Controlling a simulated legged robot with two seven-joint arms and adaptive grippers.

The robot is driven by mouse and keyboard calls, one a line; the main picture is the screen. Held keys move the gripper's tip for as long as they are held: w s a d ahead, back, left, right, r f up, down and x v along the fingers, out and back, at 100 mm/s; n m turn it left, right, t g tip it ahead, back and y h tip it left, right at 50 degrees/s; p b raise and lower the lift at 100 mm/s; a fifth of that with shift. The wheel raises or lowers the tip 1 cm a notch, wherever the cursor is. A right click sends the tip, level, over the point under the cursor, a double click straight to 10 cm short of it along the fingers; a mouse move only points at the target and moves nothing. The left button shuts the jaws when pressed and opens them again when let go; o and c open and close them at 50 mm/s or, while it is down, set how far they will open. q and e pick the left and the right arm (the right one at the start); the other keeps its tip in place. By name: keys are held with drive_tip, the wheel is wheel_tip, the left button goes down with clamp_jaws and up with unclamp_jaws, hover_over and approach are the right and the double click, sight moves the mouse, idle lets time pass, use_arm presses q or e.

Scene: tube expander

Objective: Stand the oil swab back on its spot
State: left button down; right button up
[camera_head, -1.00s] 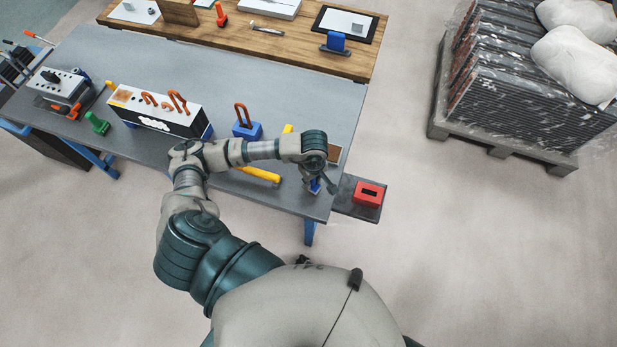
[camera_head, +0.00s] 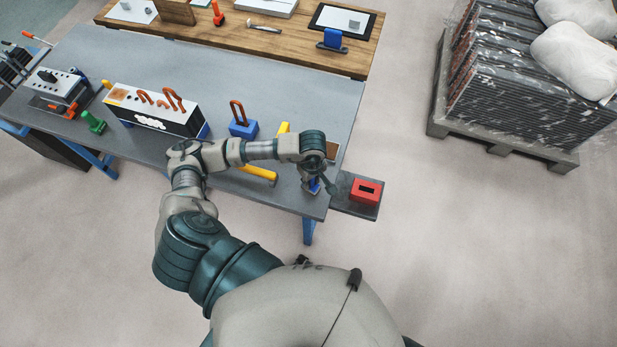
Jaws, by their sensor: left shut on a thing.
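My left arm reaches over the front right corner of the grey table (camera_head: 225,75). My left gripper (camera_head: 321,183) points down there, partly hidden by its own wrist. It is shut on a small blue thing (camera_head: 313,187), low at the table's right corner. This may be the oil swab or its base; it is too small and too covered to tell. I cannot tell whether it touches the tabletop. My right gripper is not in view.
A red block (camera_head: 365,189) sits on a dark side shelf (camera_head: 346,206) just right of the gripper. A blue holder with an orange loop (camera_head: 243,127) and a white-fronted box (camera_head: 150,112) stand farther left.

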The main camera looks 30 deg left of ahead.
use_arm(q)
drive_tip(key=shift+d+f, duration=0.1)
drive_tip(key=shift+d, duration=0.05)
drive_tip(key=shift+f, duration=0.15)
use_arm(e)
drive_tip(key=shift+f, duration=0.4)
